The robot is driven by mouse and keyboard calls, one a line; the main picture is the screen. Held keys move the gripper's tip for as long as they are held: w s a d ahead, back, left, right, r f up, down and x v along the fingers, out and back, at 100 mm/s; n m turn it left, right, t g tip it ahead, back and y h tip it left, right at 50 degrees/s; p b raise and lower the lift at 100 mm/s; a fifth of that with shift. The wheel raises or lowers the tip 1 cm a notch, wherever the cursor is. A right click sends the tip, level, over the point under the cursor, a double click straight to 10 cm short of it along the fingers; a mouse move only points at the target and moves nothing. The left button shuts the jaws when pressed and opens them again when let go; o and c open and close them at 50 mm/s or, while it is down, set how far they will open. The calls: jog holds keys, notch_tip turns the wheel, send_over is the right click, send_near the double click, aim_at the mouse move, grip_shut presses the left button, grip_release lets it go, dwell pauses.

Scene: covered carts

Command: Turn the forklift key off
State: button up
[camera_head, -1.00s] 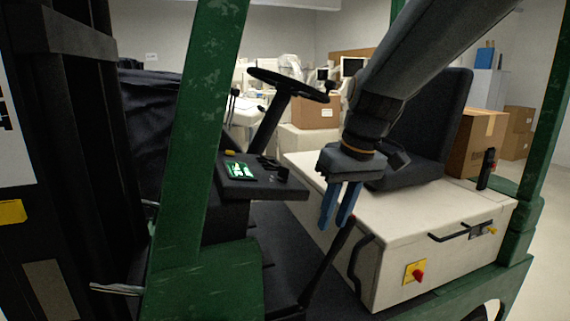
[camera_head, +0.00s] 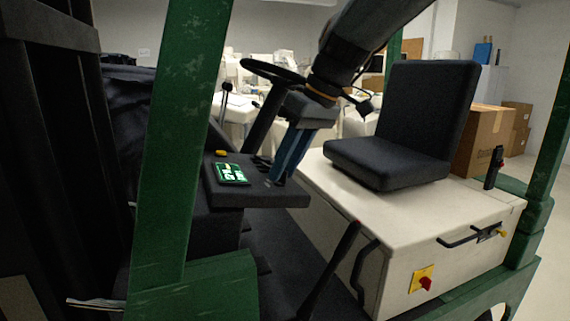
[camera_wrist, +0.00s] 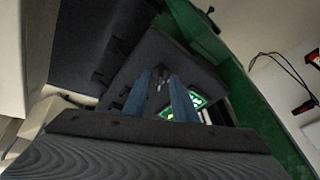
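My gripper (camera_head: 278,182) reaches down to the right part of the dark dashboard (camera_head: 255,195) of the forklift, below the steering wheel (camera_head: 272,71). In the wrist view its two blue fingers (camera_wrist: 160,82) stand apart. A small dark knob-like piece, apparently the key (camera_wrist: 161,73), shows between or just beyond the fingertips, and contact cannot be told. In the head view the fingers mostly hide the key area. A lit green display (camera_head: 231,173) lies on the dashboard to the left of the fingers.
A green post (camera_head: 183,140) stands at the left front. A yellow button (camera_head: 221,153) sits behind the display. The black seat (camera_head: 415,125) is on the white housing (camera_head: 400,225), which carries a red knob (camera_head: 425,283). A black lever (camera_head: 333,265) rises beside the housing.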

jog(key=shift+a+f, duration=0.1)
jog(key=shift+f, duration=0.1)
jog(key=shift+c, duration=0.3)
grip_shut()
